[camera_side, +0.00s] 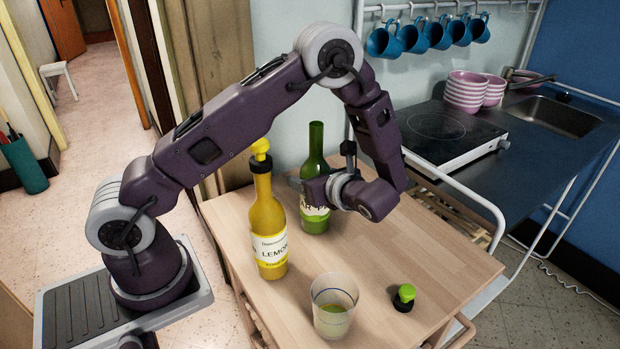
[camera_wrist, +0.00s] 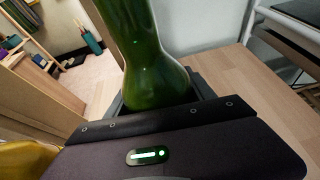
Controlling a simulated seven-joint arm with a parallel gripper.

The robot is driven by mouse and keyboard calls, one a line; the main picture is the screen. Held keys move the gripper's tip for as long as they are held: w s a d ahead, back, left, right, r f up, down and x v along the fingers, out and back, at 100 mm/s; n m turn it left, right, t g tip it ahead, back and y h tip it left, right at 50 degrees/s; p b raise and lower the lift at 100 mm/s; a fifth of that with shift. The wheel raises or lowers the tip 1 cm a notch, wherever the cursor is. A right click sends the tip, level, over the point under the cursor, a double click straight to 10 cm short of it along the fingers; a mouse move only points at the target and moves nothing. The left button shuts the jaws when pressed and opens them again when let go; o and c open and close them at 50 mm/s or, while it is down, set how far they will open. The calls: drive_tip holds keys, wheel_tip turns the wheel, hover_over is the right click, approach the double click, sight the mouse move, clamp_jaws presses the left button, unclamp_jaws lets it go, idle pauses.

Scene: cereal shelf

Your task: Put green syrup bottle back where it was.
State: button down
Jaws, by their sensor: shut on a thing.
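The green syrup bottle (camera_side: 315,222) stands upright at the back of the wooden table in the side view, with no cap on its neck. My gripper (camera_side: 310,192) is shut around the bottle's body, seen in the side view. In the wrist view the green bottle (camera_wrist: 155,60) rises between the jaws of my gripper (camera_wrist: 155,108). Part of its label is hidden behind my gripper. The bottle's base looks on or very close to the tabletop; I cannot tell which.
A yellow lemon bottle (camera_side: 267,225) with a yellow-topped cap stands left of the green bottle. A glass (camera_side: 334,308) with some greenish liquid stands at the front. A green-and-black stopper (camera_side: 404,297) stands to its right. The wooden tabletop (camera_side: 440,255) is clear at the right.

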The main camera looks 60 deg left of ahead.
drive_tip(key=shift+c, duration=1.8)
unclamp_jaws()
drive_tip(key=shift+f, duration=0.1)
drive_tip(key=v, duration=1.2)
